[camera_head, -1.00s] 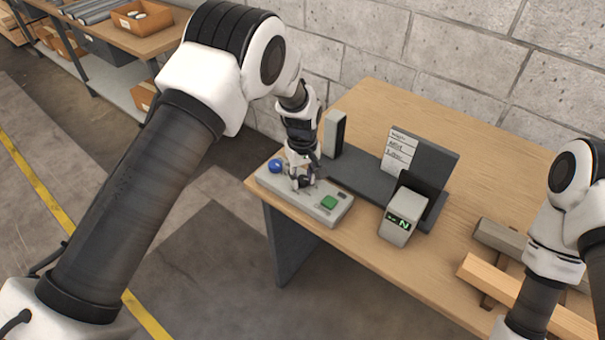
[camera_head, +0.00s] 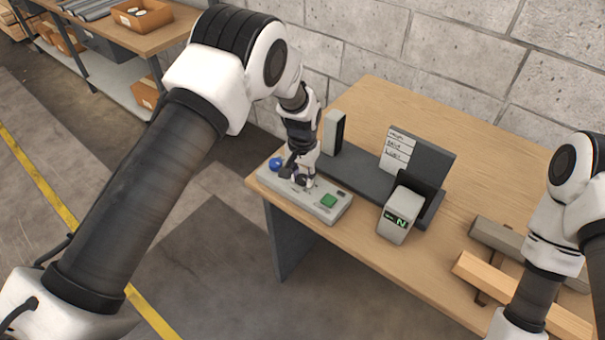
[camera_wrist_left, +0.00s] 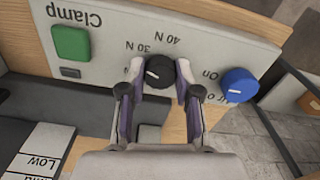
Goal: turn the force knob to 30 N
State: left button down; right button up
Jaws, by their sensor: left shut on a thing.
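The black force knob (camera_wrist_left: 158,71) is on the pale Clamp panel (camera_wrist_left: 205,42), which also shows on the table's near-left edge (camera_head: 336,212). My left gripper (camera_head: 300,181) is down at the panel. In the left wrist view its two fingers (camera_wrist_left: 160,80) are shut on the knob, one on each side. The knob has a short white mark, seen toward its left side. Labels 30 N and 40 N are printed upside down beside it; I cannot tell exactly which one the mark meets. My right gripper is out of view.
A blue knob (camera_wrist_left: 239,85) sits close beside the left gripper's fingers. A green button (camera_wrist_left: 71,43) is at the panel's other end. Wooden bars (camera_head: 505,290) lie near my right arm.

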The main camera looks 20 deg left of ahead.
aim_at(302, 178)
pick_arm(q)
jog(key=shift+s+f+m, duration=0.15)
jog(key=shift+m, duration=0.45)
jog(key=c, duration=0.8)
grip_release()
notch_tip(302, 178, up, 12)
